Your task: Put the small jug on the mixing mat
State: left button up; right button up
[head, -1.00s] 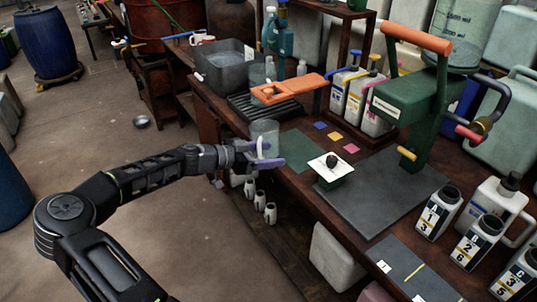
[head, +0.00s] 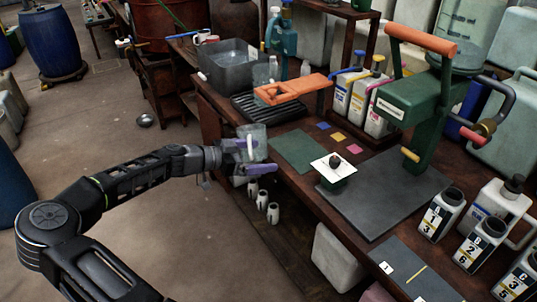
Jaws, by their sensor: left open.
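A small clear jug (head: 254,134) is at the table's left edge, in the head view. The purple fingers of my left gripper (head: 251,156) are open, one at the jug's left side and one below it. I cannot tell if they touch the jug or if it rests on the table. A plain green mat (head: 297,152) lies flat on the table just right of the jug. A larger dark grey mat (head: 384,208) lies farther right. The frame does not show which is the mixing mat. My right gripper is not in view.
A white-topped pot (head: 333,168) with a dark knob stands between the two mats. A green stand (head: 425,105) with an orange handle rises behind. An orange holder (head: 290,90) projects above a black ribbed tray. Labelled bottles (head: 441,214) stand at right. The green mat is bare.

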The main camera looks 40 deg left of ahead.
pick_arm(q)
jog(key=v, duration=0.3)
jog(key=shift+s, duration=0.15)
jog(key=shift+c, duration=0.6)
grip_shut()
dwell(0.5)
jog(key=shift+r, duration=0.1)
